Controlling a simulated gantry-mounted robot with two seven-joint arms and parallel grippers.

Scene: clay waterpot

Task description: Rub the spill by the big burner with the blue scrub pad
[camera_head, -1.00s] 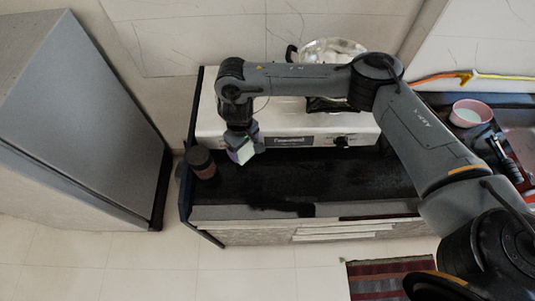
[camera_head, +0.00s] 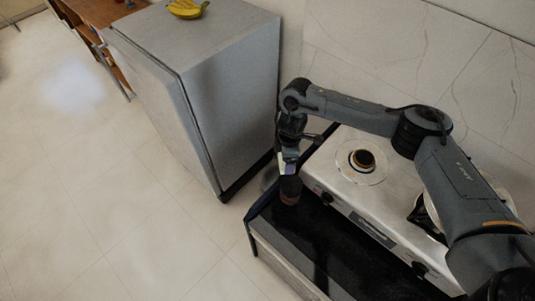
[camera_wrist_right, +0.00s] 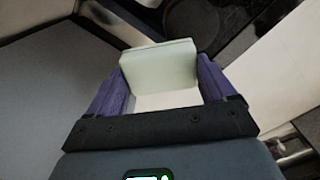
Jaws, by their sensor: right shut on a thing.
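My right gripper (camera_head: 287,168) is shut on a pale greenish-white block-shaped pad (camera_wrist_right: 160,68), held between its purple fingers in the wrist view. The pad looks pale, not blue. In the head view the gripper hangs near the left end of the counter, close to a dark brown jar (camera_head: 290,190); whether they touch is unclear. The stove (camera_head: 335,180) has a round left burner (camera_head: 363,159) in plain view. My right arm partly hides the other burner (camera_head: 425,215). I cannot make out a spill. My left gripper is not in view.
A grey fridge (camera_head: 205,90) stands left of the counter, with bananas (camera_head: 187,8) on top. The black counter strip (camera_head: 320,240) in front of the stove looks clear. A dark round shape (camera_wrist_right: 195,22) lies beyond the pad in the wrist view.

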